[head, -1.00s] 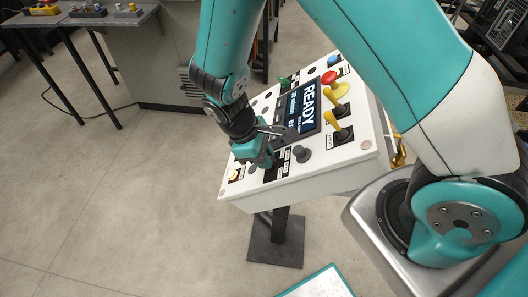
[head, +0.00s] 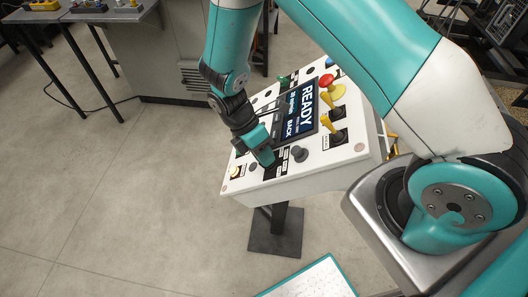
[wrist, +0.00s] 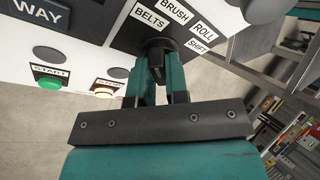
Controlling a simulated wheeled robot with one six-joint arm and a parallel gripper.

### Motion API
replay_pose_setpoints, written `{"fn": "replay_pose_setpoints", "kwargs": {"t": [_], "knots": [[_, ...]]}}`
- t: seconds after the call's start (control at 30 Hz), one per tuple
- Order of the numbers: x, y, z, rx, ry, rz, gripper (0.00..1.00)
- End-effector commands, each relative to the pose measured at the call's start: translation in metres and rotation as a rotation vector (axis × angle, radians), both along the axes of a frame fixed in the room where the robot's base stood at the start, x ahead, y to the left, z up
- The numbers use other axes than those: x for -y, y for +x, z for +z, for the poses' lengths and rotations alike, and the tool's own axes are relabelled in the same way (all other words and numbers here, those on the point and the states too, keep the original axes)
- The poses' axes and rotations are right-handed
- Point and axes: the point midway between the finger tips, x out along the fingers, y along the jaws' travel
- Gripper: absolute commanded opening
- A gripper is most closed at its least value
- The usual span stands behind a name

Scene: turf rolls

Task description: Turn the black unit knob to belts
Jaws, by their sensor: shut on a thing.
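The black unit knob (wrist: 158,44) sits on the white control panel, with the labels BELTS, BRUSH, ROLL and SHIFT printed around it in the wrist view. My gripper (wrist: 161,68) is shut on this knob, one teal finger on each side. The BELTS label (wrist: 151,19) is just above the knob. The knob's pointer is not clear, so I cannot tell which label it faces. In the head view my gripper (head: 266,158) is at the panel's near left part and hides the knob.
The white panel (head: 240,187) stands on a dark post. Its screen (head: 299,108) reads READY, with BACK lower down. Another black knob (head: 299,154), yellow levers (head: 330,125) and a red knob (head: 326,80) are close by. A green START button (wrist: 50,83) shows in the wrist view.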

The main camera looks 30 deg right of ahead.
Motion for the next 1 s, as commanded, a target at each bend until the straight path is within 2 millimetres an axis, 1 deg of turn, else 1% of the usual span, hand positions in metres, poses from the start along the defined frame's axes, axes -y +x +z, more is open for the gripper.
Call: {"fn": "replay_pose_setpoints", "kwargs": {"t": [0.03, 0.2, 0.4, 0.97, 1.0], "knots": [[0.0009, -0.0028, -0.003, -0.025, 0.011, 0.025, 0.0], [0.0008, -0.0025, -0.0035, -0.075, 0.047, 0.098, 0.0], [0.0008, -0.0025, -0.0039, -0.109, 0.073, 0.149, 0.0], [0.0008, -0.0028, -0.0046, -0.125, 0.084, 0.172, 0.0], [0.0008, -0.0028, -0.0046, -0.125, 0.083, 0.173, 0.22]]}}
